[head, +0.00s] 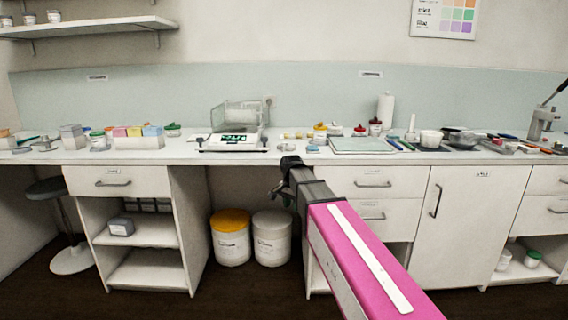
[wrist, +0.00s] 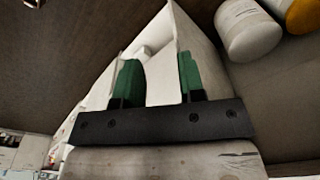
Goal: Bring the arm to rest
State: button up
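My arm (head: 350,240) reaches forward from the lower right in the head view, with a pink link and a dark wrist. My gripper (head: 277,190) is in front of the counter, just below its front edge, over the open space under it. In the wrist view my gripper (wrist: 157,75) shows two green fingers standing well apart. Nothing is between them, so it is open and empty. The fingers are small and dark in the head view, so contact with the counter cannot be judged there.
The counter (head: 185,158) holds a balance (head: 233,142), a pale green mat (head: 360,146) and several small jars. Under it stand a yellow-lidded tub (head: 230,240) and a white tub (head: 272,240). Drawers (head: 373,182) flank the gap. A stool (head: 70,258) is at left.

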jog(key=s+d+f+n, duration=0.3)
jog(key=s+d+f, duration=0.5)
jog(key=s+f, duration=0.2)
jog(key=s+d+f+n+g, duration=0.1)
jog(key=s+d+f+n, duration=0.3)
jog(key=s+d+f, duration=0.3)
notch_tip(320, 180, down, 3)
jog(key=s, duration=0.3)
jog(key=shift+d, duration=0.4)
